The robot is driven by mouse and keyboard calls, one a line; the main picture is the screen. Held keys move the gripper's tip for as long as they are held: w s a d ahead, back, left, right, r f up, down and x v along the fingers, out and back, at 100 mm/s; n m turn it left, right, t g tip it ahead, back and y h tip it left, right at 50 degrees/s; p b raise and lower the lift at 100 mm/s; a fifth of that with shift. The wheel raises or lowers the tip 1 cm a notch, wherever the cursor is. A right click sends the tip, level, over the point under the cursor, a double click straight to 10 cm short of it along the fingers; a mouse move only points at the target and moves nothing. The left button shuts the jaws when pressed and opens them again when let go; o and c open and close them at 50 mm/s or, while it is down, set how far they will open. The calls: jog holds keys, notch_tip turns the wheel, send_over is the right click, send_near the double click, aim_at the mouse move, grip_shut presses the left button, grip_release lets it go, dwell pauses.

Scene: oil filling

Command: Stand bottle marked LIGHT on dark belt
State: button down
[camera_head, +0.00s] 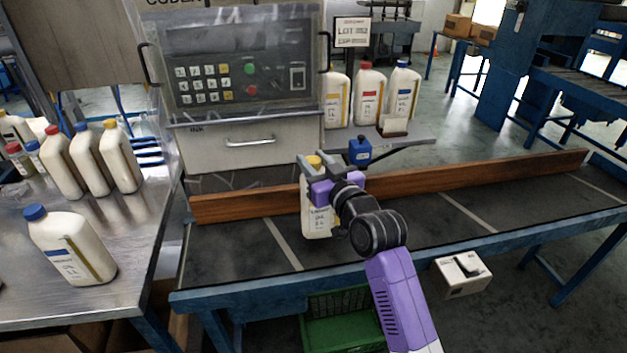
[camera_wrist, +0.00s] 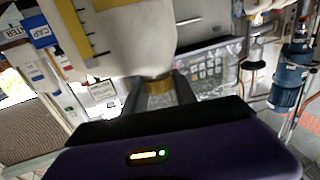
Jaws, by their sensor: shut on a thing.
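My gripper (camera_head: 317,172) is shut on a cream bottle (camera_head: 318,221) at its yellow-capped neck. In the wrist view my gripper (camera_wrist: 158,88) has a finger on each side of the yellow cap, and the bottle (camera_wrist: 130,40) shows upside down.
The wooden rail (camera_head: 480,173) runs along the belt's back. A blue-capped bottle (camera_head: 70,246) and several others stand on the metal table (camera_head: 150,215) at left. Three bottles stand behind the belt. A green crate (camera_head: 345,322) is below. The belt is clear to the right.

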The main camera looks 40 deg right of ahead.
jog(key=shift+f, duration=2.5)
jog(key=c, duration=1.4)
grip_release()
jog(key=shift+f+b, duration=0.3)
jog(key=shift+b, duration=0.05)
jog(key=shift+c, duration=0.2)
jog(key=o, duration=0.4)
jog(key=shift+o, duration=0.2)
jog(key=shift+r, duration=0.1)
